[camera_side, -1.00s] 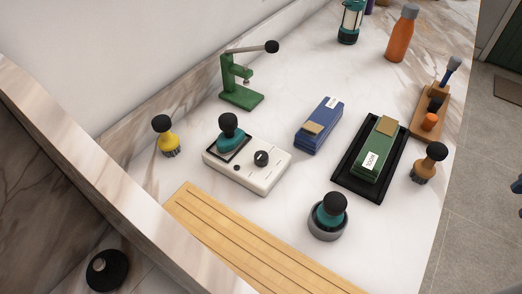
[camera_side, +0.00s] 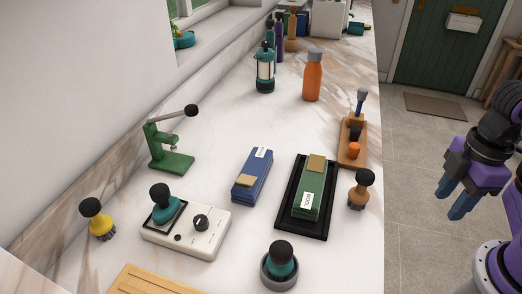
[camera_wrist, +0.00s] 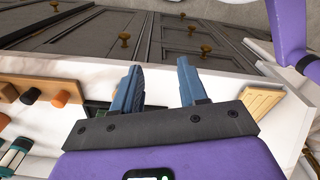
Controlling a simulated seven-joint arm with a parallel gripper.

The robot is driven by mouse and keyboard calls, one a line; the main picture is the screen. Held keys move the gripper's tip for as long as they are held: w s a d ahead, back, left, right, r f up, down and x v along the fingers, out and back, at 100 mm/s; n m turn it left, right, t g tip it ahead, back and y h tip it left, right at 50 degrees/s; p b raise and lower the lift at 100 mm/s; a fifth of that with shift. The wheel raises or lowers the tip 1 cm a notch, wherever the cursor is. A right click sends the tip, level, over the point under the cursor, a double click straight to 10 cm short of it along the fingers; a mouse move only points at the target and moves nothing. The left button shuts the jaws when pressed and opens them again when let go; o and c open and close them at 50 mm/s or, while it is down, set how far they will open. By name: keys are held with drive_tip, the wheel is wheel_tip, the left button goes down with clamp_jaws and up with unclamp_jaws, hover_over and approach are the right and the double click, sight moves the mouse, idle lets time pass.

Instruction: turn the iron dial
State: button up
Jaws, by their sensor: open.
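The iron dial (camera_side: 200,222) is a small round black knob with a light mark, on top of a white base unit (camera_side: 210,243) at the front left of the counter. A teal iron (camera_side: 164,212) with a black knob handle rests in the framed cradle at the left of that base. My gripper (camera_side: 447,205) is at the right, out past the counter's edge and far from the dial. Its two blue fingers are apart and empty. They also show in the wrist view (camera_wrist: 160,68), pointing toward dark cabinet fronts; I cannot make out the dial there.
A green press (camera_side: 170,160), a yellow brush (camera_side: 97,219), a blue block (camera_side: 252,175), a green block in a black tray (camera_side: 284,215), and a teal-topped grey pot (camera_side: 279,270) surround the base. A slatted wooden board (camera_side: 150,284) lies in front. An orange bottle (camera_side: 312,78) stands behind.

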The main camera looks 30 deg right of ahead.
idle(0.4)
drive_tip(key=shift+o, duration=1.3)
wheel_tip(320, 180, up, 9)
drive_tip(key=m, duration=0.7)
hover_over(200, 219)
wheel_tip(200, 219, down, 17)
drive_tip(key=shift+f, duration=0.1)
drive_tip(key=shift+n, duration=0.3)
clamp_jaws()
